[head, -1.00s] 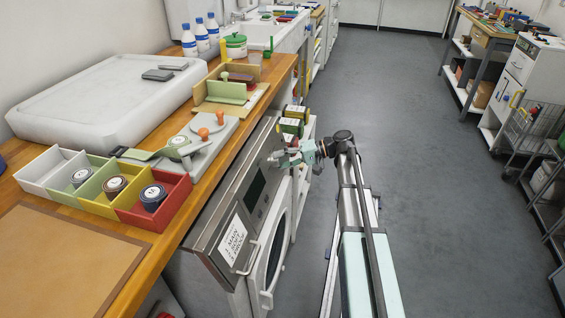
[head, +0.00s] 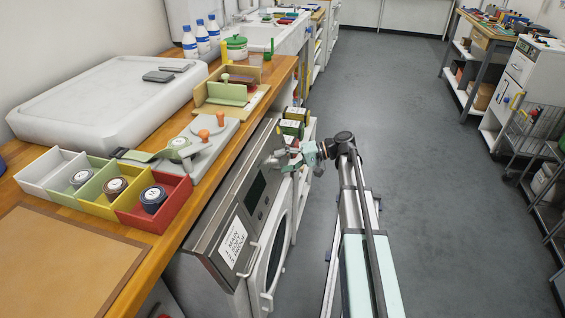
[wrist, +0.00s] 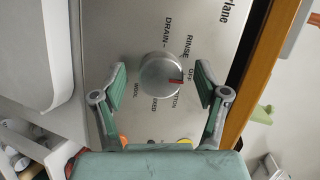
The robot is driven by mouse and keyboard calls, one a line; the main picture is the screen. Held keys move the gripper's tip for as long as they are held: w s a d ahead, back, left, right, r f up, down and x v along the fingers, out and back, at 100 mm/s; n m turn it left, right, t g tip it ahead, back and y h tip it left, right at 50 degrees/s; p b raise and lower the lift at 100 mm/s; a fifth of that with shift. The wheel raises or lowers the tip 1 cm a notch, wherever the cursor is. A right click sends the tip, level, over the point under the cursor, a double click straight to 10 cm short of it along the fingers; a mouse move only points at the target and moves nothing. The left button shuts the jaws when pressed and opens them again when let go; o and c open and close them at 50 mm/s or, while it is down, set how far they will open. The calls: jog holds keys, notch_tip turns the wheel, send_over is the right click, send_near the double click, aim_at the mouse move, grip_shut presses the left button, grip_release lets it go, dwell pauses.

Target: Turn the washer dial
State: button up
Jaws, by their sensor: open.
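The washer (head: 211,258) stands under the wooden counter with its steel control panel facing my arm. In the wrist view the round silver dial (wrist: 157,76) sits on the panel (wrist: 120,25), its red mark pointing right, near the OFF label. RINSE, DRAIN, WOOL and other labels surround it. My gripper (wrist: 161,70) is open, with one green finger on each side of the dial and a visible gap at both sides. In the head view my gripper (head: 287,160) is at the far end of the panel and hides the dial.
The counter edge (head: 238,133) runs close above the panel. A door handle (head: 266,300) sticks out below it. Small boxes (head: 293,122) stand just beyond my gripper. Coloured bins (head: 165,218) rest on the counter.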

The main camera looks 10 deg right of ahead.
jog(key=v, duration=1.1)
jog(key=shift+d, duration=0.35)
jog(key=shift+r, duration=0.15)
